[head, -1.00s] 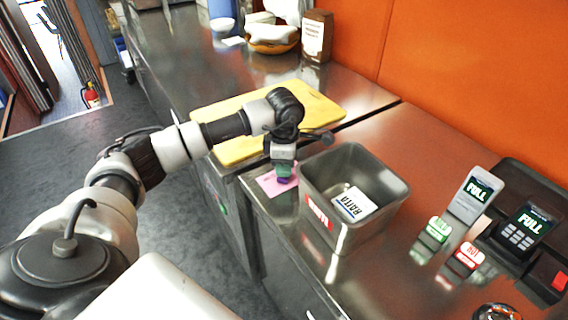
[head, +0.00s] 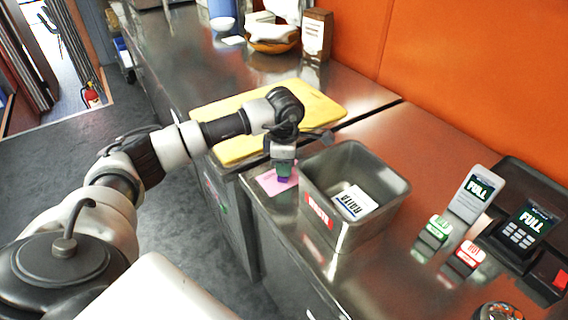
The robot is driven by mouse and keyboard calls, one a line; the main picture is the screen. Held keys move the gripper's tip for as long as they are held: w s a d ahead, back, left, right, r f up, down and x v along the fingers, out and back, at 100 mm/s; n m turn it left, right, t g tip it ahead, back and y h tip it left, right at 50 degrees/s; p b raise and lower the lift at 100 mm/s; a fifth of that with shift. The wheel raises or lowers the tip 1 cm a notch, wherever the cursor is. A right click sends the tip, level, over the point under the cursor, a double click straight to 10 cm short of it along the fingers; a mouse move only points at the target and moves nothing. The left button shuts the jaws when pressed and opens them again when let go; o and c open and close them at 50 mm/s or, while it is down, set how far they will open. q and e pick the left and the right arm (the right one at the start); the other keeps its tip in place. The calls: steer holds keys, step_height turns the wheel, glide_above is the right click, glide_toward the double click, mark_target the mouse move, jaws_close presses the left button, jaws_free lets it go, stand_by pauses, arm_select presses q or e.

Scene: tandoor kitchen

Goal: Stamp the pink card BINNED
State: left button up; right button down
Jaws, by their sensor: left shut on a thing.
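The pink card (head: 268,184) lies flat on the steel counter, left of the waste bin. My left gripper (head: 283,156) points down over it, shut on a small stamp (head: 284,170) with a green body and a purple lower end. The stamp's lower end is over the card's upper right part and hides some of it. I cannot tell whether it touches the card. No mark shows on the visible part of the card. My right gripper is not in view.
A steel bin (head: 378,222) with a red WASTE label holds a white card (head: 354,202). Green (head: 434,231) and red (head: 468,256) labelled blocks and two devices reading FULL (head: 475,193) (head: 527,226) stand at right. A yellow board (head: 318,103) lies behind the arm.

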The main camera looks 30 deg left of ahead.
arm_select(q)
steer(key=shift+f, duration=0.1)
stand_by(0.3)
steer(key=shift+r+p, duration=0.65)
steer(key=shift+r, duration=0.2)
steer(key=shift+r+p, duration=1.6)
steer(key=shift+r, duration=1.15)
steer(key=shift+d, duration=0.1)
